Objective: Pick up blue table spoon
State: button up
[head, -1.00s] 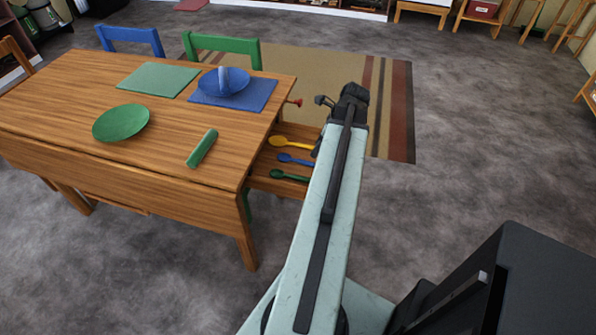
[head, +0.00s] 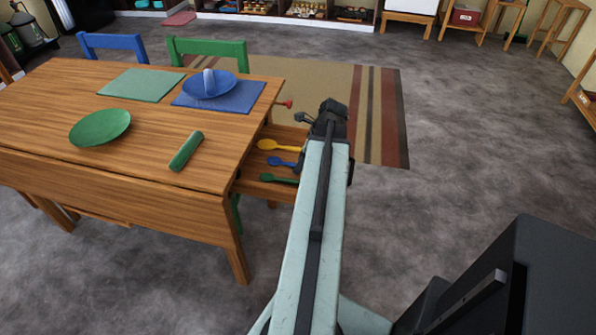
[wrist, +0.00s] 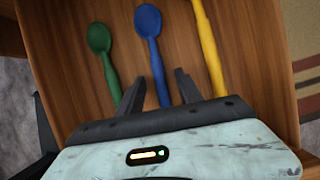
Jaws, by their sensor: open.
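The blue table spoon (head: 282,162) lies in an open wooden drawer (head: 284,188) at the right end of the table, between a yellow spoon (head: 278,145) and a green spoon (head: 277,179). In the wrist view the blue spoon (wrist: 150,40) runs down between the two fingers of my gripper (wrist: 157,90), its bowl ahead of the fingertips. My gripper is open, with one finger on each side of the blue handle. The handle's lower end is hidden behind my gripper body. In the head view my arm hides the handle ends.
The wooden table (head: 140,145) holds a green plate (head: 100,127), a blue bowl (head: 209,84) on a blue mat (head: 238,100), a green mat (head: 141,85) and a green roll (head: 186,151). A green chair (head: 208,48) and blue chair (head: 122,42) stand behind. Floor at right is clear.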

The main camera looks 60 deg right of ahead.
dwell(0.3)
grip_shut()
notch_tip(320, 180, up, 10)
jog(key=p, duration=1)
jog(key=shift+r, duration=0.2)
